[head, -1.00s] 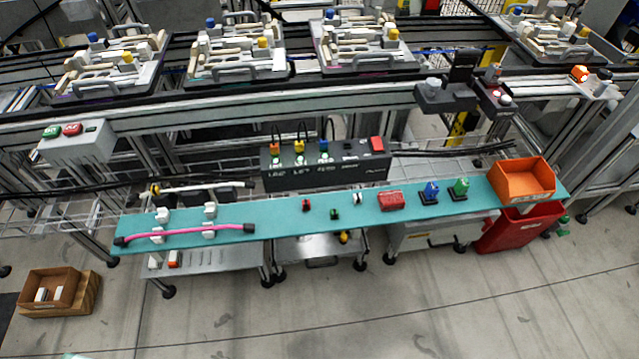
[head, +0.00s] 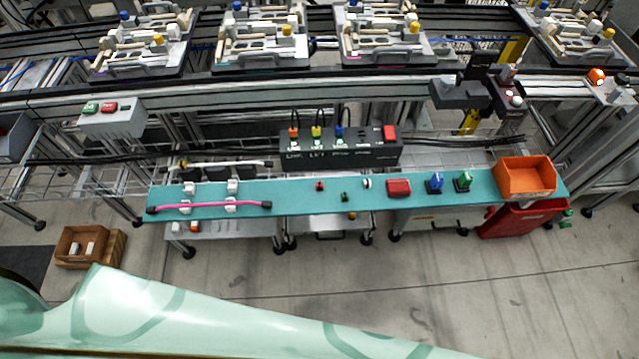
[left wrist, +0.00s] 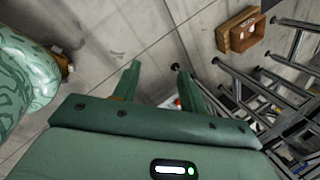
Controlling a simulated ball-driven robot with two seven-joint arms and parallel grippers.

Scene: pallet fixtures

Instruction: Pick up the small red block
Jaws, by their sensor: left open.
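A very small red block (head: 319,186) sits on the teal shelf (head: 300,206), a little right of its middle-left part. A larger red box-shaped piece (head: 399,187) lies farther right on the same shelf. My left gripper (left wrist: 158,82) shows in the left wrist view with its two green fingers apart and nothing between them. It points toward the floor, and no red block shows between the fingers. The gripper itself is not in the head view. My right gripper is in neither view.
A small green piece (head: 345,197), blue (head: 435,184) and green (head: 463,182) pieces and an orange bin (head: 525,176) share the shelf. A pink cable (head: 215,205) lies at its left. A dark connector box (head: 340,150) stands behind. The floor in front is open.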

